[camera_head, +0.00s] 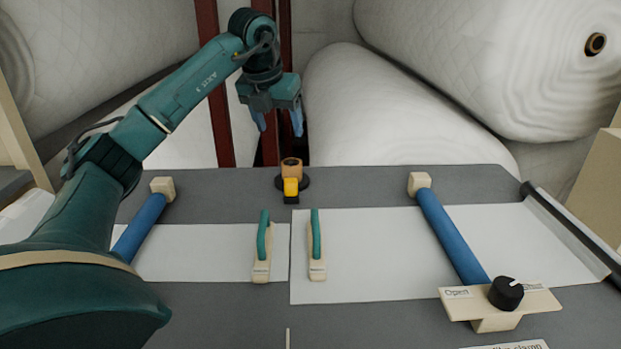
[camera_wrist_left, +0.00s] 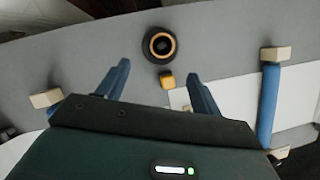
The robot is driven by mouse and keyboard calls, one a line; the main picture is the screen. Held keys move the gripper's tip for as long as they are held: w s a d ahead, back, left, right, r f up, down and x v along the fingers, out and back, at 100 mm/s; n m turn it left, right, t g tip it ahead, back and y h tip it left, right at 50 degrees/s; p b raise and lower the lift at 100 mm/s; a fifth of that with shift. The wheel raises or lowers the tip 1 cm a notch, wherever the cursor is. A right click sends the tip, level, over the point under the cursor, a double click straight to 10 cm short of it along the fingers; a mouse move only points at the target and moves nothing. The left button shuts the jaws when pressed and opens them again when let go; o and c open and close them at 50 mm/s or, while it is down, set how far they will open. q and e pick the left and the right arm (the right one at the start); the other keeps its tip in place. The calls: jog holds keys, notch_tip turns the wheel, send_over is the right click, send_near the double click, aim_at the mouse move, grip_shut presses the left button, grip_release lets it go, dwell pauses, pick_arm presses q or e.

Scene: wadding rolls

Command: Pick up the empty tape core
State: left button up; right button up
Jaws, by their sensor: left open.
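The empty tape core, a small tan ring with a dark centre (camera_head: 291,167), stands on a round black base (camera_head: 278,182) at the back middle of the table. It also shows from above in the left wrist view (camera_wrist_left: 159,44), beyond the fingertips. A yellow block (camera_head: 291,188) is at the near side of the base. My left gripper (camera_head: 278,122) is open and empty, above and behind the core in the head view, with its blue fingers pointing down. In the left wrist view the fingers (camera_wrist_left: 160,70) are apart with nothing between them. My right gripper is not in view.
Two wooden blocks with green handles (camera_head: 262,245) (camera_head: 316,245) stand on white sheets (camera_head: 365,250). Blue rollers lie left (camera_head: 140,228) and right (camera_head: 450,235). A black knob (camera_head: 506,292) is at front right. Large white rolls (camera_head: 390,110) fill the back.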

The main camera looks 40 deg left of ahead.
aim_at(291, 162)
pick_arm(q)
jog(key=x, duration=0.7)
jog(key=shift+f, duration=0.3)
jog(key=shift+d+b+x, duration=0.2)
jog(key=shift+b+x, duration=0.15)
jog(key=shift+x, duration=2.55)
jog(key=shift+w, duration=0.15)
jog(key=shift+c, duration=0.5)
jog(key=shift+r, duration=0.1)
jog(key=c, duration=1)
jog(key=shift+o, duration=0.2)
